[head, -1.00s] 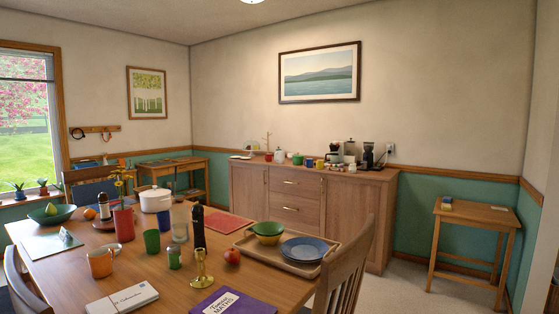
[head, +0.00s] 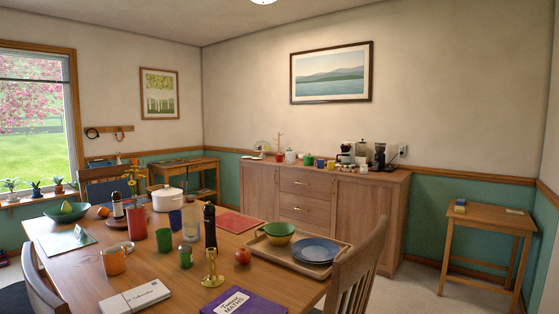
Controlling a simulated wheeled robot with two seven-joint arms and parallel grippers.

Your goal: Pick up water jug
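A clear glass vessel (head: 191,224), which looks like the water jug, stands upright on the dining table (head: 160,291). It is small in view and its handle cannot be made out. A blue cup (head: 176,220) is just left of it, and a dark pepper mill (head: 210,227) is close on its right. A green cup (head: 164,240) and a smaller green item (head: 186,256) stand in front of it. Neither of my grippers is in view.
A wooden tray (head: 337,268) with bowls and a blue plate lies right of the jug, with a brass candlestick (head: 212,270) in front. Chairs (head: 352,266) stand at the table. Floor is open between the sideboard (head: 258,190) and the side table (head: 489,222).

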